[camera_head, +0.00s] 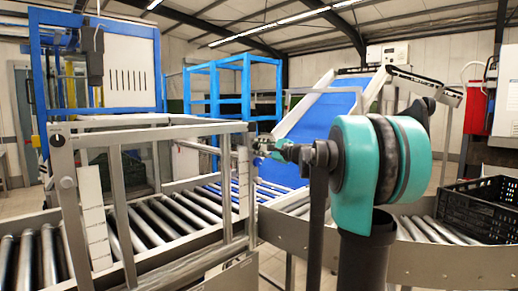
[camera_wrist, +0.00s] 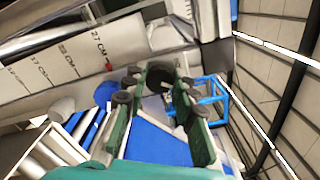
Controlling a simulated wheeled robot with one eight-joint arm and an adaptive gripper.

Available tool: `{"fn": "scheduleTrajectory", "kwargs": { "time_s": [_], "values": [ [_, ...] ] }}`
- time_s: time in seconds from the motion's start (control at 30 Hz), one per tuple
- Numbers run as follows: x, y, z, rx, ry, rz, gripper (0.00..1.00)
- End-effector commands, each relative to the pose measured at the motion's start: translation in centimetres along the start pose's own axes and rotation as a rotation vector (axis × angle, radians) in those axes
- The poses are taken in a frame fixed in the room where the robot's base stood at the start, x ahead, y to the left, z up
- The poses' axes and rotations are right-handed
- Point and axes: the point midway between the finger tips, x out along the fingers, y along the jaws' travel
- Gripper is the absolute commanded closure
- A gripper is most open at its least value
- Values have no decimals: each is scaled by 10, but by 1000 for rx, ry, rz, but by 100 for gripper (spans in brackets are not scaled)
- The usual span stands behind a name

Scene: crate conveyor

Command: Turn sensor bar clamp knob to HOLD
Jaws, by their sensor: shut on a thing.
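The clamp knob (camera_wrist: 159,77) is a small dark round knob, seen in the wrist view between the dark green fingers of my gripper (camera_wrist: 158,92). My gripper is shut on it, and the fingers hide its sides. In the head view my gripper (camera_head: 262,146) reaches left to the top of the right-hand post of the metal frame (camera_head: 150,132); the knob is hardly visible there. No HOLD mark or pointer can be made out, so I cannot tell the knob's setting.
A printed centimetre scale (camera_wrist: 85,58) runs beside the knob. Roller conveyor (camera_head: 170,225) passes under the frame. Another dark knob (camera_head: 57,140) is on the left post. A blue inclined belt (camera_head: 325,115) stands behind, and a black crate (camera_head: 485,208) sits at right.

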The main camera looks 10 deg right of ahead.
Motion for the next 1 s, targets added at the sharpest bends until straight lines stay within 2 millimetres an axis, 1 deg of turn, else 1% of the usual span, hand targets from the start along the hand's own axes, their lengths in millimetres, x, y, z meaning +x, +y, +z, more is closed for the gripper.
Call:
{"fn": "scheduleTrajectory", "kwargs": {
  "time_s": [0.2,0.5,0.8,1.0],
  "values": [
    [0,1,0,-205,0,0,100],
    [0,1,0,-457,-1,0,100],
    [0,1,0,-617,-1,1,100],
    [0,1,0,-663,-1,0,100]
  ]
}}
